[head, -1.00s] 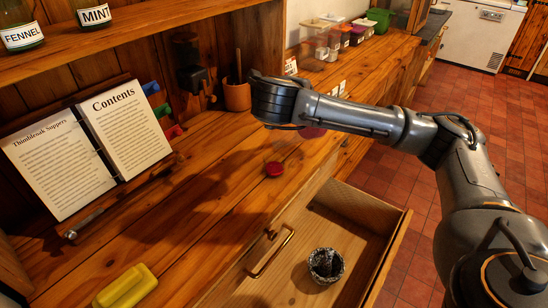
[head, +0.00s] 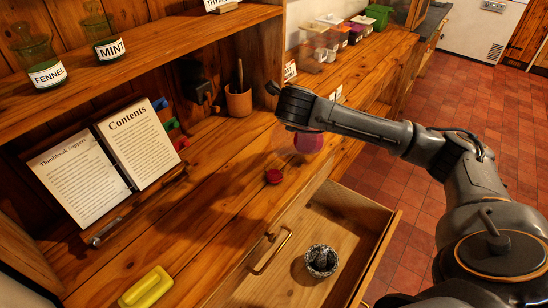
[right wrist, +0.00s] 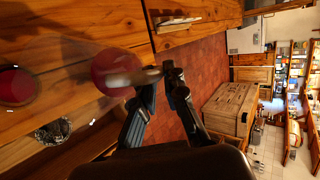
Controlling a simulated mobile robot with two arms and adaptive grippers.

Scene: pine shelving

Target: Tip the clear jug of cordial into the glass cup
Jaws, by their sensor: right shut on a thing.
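My right gripper (right wrist: 160,74) is shut on the pale handle of the clear jug, above the wooden counter. The jug's glass barely shows; its red-pink cordial (right wrist: 115,72) stands out beside the fingers. In the head view the cordial (head: 308,142) shows below my wrist, which hides the fingers. A small red round patch (head: 273,176) sits on the counter left of and below it. It looks like red liquid in the glass cup, whose clear walls I can hardly make out. It also shows at the left of the right wrist view (right wrist: 15,87). My left gripper is out of view.
An open drawer (head: 345,205) juts out below the counter, with a dark speckled pot (head: 321,261) in it. A recipe book (head: 140,142) on a stand, a yellow block (head: 146,287) and a brown utensil pot (head: 239,101) stand on the counter.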

